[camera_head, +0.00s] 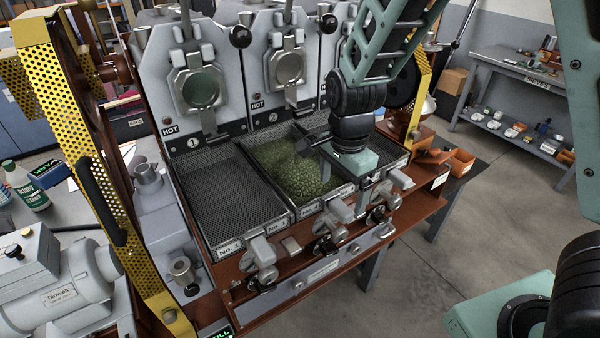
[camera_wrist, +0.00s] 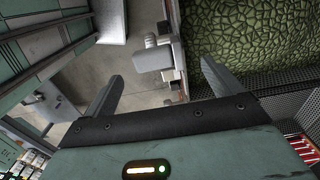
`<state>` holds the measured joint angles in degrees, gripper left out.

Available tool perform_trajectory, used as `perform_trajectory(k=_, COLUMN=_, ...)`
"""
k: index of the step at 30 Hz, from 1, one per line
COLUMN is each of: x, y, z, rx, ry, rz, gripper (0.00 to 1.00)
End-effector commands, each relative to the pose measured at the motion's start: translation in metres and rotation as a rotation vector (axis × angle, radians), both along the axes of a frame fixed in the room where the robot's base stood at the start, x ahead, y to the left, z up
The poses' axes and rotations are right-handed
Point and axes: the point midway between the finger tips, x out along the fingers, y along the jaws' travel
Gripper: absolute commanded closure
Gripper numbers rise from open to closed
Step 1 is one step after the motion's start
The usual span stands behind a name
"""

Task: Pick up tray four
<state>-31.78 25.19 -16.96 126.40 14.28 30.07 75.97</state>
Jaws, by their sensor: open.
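No tray marked four can be read in either view. Mesh tray No. 1 (camera_head: 215,190) is empty, and tray No. 2 (camera_head: 307,212) holds green beans (camera_head: 300,175). A third mesh tray (camera_head: 392,153) lies to their right, partly hidden by my arm, its label not readable. My gripper (camera_wrist: 158,85) is open, with nothing between its fingers. In the wrist view, green beans (camera_wrist: 260,45) lie right of the fingers and a grey handle (camera_wrist: 150,58) shows beyond the gap.
Grey handles (camera_head: 262,250) stick out along the roaster front. A yellow perforated guard (camera_head: 75,130) stands at the left. A grey bench (camera_head: 525,75) with small items stands back right. Floor (camera_head: 490,210) is clear at the right.

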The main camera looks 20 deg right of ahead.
Motion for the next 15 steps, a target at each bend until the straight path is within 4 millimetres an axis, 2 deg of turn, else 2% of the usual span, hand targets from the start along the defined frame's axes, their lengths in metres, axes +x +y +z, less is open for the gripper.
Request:
perform_trajectory(k=9, x=-0.003, y=0.002, z=-0.04, rx=-0.002, ry=0.006, rz=-0.002, gripper=0.08)
perform_trajectory(k=15, x=-0.003, y=0.003, z=-0.05, rx=-0.001, ry=0.002, rz=0.001, gripper=0.08)
